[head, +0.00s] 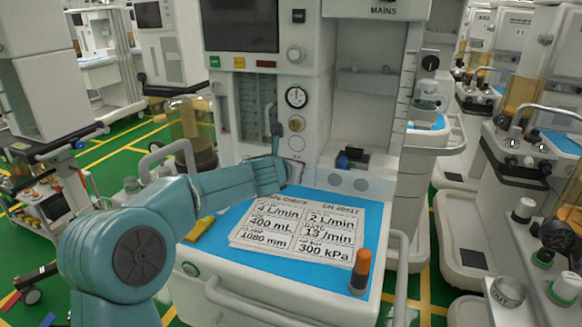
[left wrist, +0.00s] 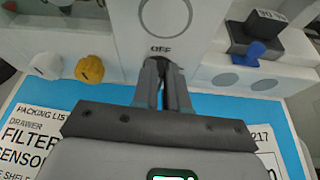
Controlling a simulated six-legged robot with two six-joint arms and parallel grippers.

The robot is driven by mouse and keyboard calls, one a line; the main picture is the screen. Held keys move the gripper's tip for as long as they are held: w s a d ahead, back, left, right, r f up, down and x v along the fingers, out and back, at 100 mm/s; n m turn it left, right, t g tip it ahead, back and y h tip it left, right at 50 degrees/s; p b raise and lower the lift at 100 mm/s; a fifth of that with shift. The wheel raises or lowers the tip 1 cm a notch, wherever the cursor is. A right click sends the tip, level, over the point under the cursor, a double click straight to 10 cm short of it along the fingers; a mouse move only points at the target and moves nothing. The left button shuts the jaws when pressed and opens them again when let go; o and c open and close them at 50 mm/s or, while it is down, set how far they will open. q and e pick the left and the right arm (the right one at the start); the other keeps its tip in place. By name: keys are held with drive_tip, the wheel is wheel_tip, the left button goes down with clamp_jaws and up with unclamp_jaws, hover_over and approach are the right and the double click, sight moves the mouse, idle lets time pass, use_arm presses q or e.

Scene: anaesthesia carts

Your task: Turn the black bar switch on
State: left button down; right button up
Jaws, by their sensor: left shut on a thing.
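My left gripper (head: 277,146) is raised against the front of the anaesthesia cart, below the round gauge. In the left wrist view its two dark fingers (left wrist: 162,76) are close together just under the OFF label, shut on a small dark part. This appears to be the black bar switch (left wrist: 160,66), mostly hidden between the fingertips. A large grey disc (left wrist: 166,14) is above the OFF label. I cannot read the bar's angle. My right gripper is in neither view.
A printed card (head: 300,232) lies on the blue work surface (head: 213,238). An orange-and-black cylinder (head: 361,272) stands at its front right. White and yellow knobs (left wrist: 89,70) are left of the fingers. A black block with a blue part (left wrist: 257,50) is to the right.

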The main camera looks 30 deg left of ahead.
use_arm(q)
drive_tip(key=shift+w+d+f+m+y+b, duration=0.2)
drive_tip(key=shift+d+m+y+b, duration=0.25)
drive_tip(key=shift+m+y+b, duration=0.45)
drive_tip(key=m, duration=0.1)
drive_tip(key=m+y, duration=0.1)
drive_tip(key=d+m+b, duration=0.1)
drive_tip(key=shift+f+y, duration=0.3)
drive_tip(key=shift+y, duration=0.1)
drive_tip(key=m+y+b, duration=0.1)
drive_tip(key=m, duration=0.1)
drive_tip(key=f+m, duration=0.1)
drive_tip(key=shift+w+d+m+y+b, duration=0.1)
drive_tip(key=shift+d+m+y+b, duration=0.1)
drive_tip(key=shift+m+y+b, duration=0.2)
drive_tip(key=shift+d+f+m+t+y+b, duration=0.15)
drive_tip(key=shift+m+t+y+b, duration=0.4)
drive_tip(key=shift+m, duration=0.75)
drive_tip(key=shift+b, duration=0.3)
drive_tip(key=c, duration=1.2)
unclamp_jaws()
drive_tip(key=shift+o, duration=0.2)
